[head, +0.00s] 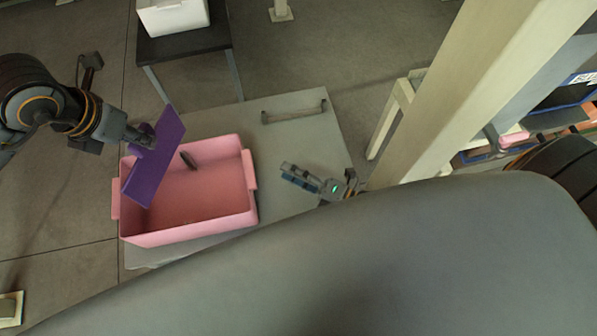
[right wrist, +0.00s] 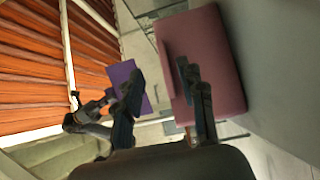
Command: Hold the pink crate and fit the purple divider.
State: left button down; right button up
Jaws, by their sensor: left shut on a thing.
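The pink crate (head: 222,222) sits open on a grey table at the left of the head view. It also shows in the right wrist view (right wrist: 215,60). My left gripper (head: 149,142) is shut on the purple divider (head: 160,165), a flat plate held tilted over the crate's left end. The divider's lower edge overlaps the crate's left wall in the picture; I cannot tell if they touch. The divider also shows in the right wrist view (right wrist: 122,73). My right gripper (head: 290,173) is apart from the crate, to its right. Its fingers are spread and empty in the right wrist view (right wrist: 160,98).
The grey table (head: 292,138) has bare room behind and right of the crate, with a handle at its far edge. A small dark piece (head: 188,160) shows inside the crate. A white box (head: 172,15) stands on a dark table behind. A pale post (head: 470,80) rises at right.

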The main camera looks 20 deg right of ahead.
jog(key=x, duration=1)
jog(key=shift+w+a, duration=0.1)
jog(key=shift+a, duration=0.05)
jog(key=shift+c, duration=0.4)
grip_shut()
